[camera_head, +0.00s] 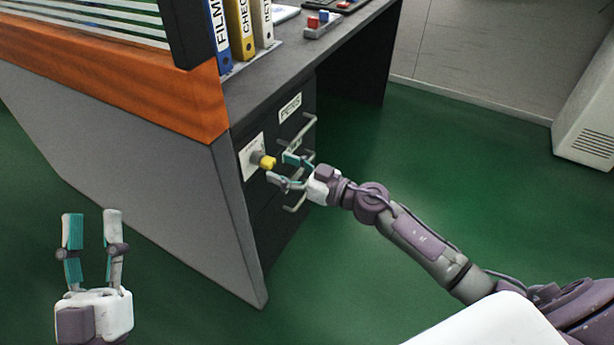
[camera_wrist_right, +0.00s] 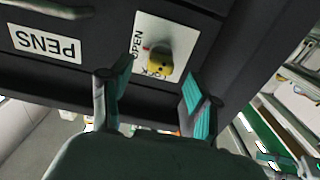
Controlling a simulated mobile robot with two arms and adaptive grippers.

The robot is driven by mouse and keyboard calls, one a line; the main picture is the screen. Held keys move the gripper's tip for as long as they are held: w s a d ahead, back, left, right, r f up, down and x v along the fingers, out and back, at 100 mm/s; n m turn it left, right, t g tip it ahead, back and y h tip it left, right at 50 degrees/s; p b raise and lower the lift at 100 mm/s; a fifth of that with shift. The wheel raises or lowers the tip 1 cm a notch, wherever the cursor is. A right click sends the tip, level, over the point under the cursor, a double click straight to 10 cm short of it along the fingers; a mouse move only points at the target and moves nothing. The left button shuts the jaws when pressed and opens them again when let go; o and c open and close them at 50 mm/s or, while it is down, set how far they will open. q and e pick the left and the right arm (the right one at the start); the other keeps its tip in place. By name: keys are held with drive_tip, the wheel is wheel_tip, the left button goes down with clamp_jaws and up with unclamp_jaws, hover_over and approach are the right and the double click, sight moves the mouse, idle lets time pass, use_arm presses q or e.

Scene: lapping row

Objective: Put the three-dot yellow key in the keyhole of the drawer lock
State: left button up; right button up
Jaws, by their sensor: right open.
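The yellow key (camera_head: 267,162) sits at the lock on the dark drawer front, its head standing out from the white lock plate (camera_head: 246,160). In the right wrist view the yellow key (camera_wrist_right: 160,62) shows dark dots; their number is too small to read surely. The white plate (camera_wrist_right: 146,29) there carries OPEN and LOCK lettering. The keyhole is hidden behind the key. My right gripper (camera_head: 278,168) is open just in front of the key, fingers apart and apparently clear of it. My left gripper (camera_head: 92,214) is open and empty, low at the left, away from the desk.
A drawer label reading PENS (camera_head: 290,107) and metal drawer handles (camera_head: 302,130) are close to my right gripper. The desk's grey side panel (camera_head: 180,205) stands to the left. Binders (camera_head: 240,28) stand on the desktop. Green floor (camera_head: 400,145) is clear at the right.

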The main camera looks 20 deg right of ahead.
drive_tip(key=v, duration=0.9)
